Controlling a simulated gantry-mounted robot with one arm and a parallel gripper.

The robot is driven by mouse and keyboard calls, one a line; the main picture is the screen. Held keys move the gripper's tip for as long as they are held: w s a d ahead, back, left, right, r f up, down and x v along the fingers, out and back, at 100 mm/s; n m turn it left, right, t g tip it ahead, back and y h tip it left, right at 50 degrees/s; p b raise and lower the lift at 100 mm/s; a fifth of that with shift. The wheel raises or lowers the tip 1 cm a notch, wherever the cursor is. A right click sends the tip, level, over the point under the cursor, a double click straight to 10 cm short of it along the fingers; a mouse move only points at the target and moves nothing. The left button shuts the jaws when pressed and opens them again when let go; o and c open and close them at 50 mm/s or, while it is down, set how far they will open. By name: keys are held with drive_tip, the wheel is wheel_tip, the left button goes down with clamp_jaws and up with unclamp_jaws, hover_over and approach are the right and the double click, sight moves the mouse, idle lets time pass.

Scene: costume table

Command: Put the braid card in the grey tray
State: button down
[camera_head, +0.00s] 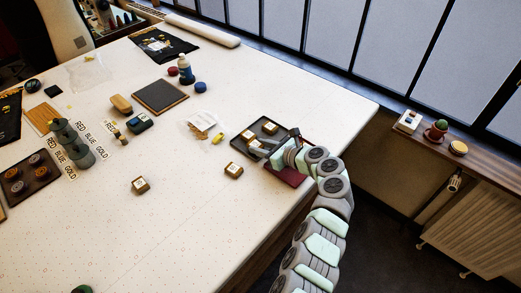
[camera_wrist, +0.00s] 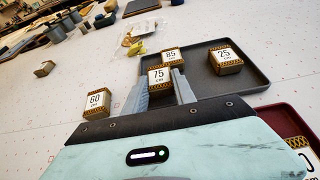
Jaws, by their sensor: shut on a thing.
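The braid cards are small gold-brown blocks with white number labels. My gripper (camera_head: 263,149) is shut on the card marked 75 (camera_wrist: 158,78), which sits between the fingertips in the wrist view. The gripper is at the near side of the dark grey tray (camera_wrist: 262,78), also in the head view (camera_head: 237,141). The 75 card appears over or in the tray's near left part; I cannot tell whether it touches the floor. The card marked 85 (camera_wrist: 171,54) and the card marked 25 (camera_wrist: 224,60) are in the tray.
The card marked 60 (camera_wrist: 96,102) lies on the table left of my gripper. Another card (camera_head: 140,184) lies farther left. A dark red tray (camera_head: 292,179), with a partly seen card, is beside the grey tray near the table edge. A clear bag (camera_head: 201,121) lies behind.

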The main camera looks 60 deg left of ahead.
drive_tip(key=shift+f, duration=0.35)
drive_tip(key=shift+f, duration=0.2)
drive_tip(key=c, duration=1.3)
unclamp_jaws()
drive_tip(key=shift+r, duration=0.2)
drive_tip(key=p+v, duration=0.2)
drive_tip(key=v, duration=1)
